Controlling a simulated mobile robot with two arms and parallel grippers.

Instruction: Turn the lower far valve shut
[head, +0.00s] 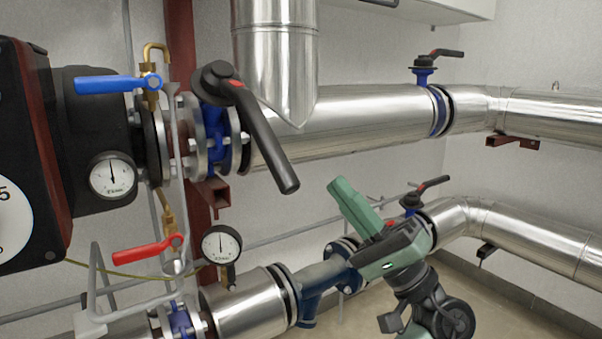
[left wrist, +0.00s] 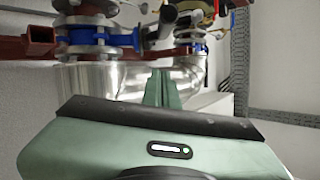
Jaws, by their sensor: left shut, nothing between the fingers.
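The lower far valve (head: 411,201) stands on the lower pipe, right of centre in the head view. Its black lever (head: 434,183) with a red mark points right and slightly up. My left gripper (head: 343,186) is green and shut, with nothing between its fingers. It is in front of the lower pipe, its fingers pointing up and left, to the left of the lever in the picture. Its body hides part of the valve's base. In the left wrist view the closed fingers (left wrist: 165,88) show against a silver pipe (left wrist: 135,80). My right gripper is not in view.
The upper pipe (head: 355,120) carries a near valve with a long black lever (head: 262,135) and a far valve (head: 423,72). Red (head: 147,249) and blue (head: 118,84) handles and gauges (head: 112,177) crowd the left. Bare floor shows at lower right.

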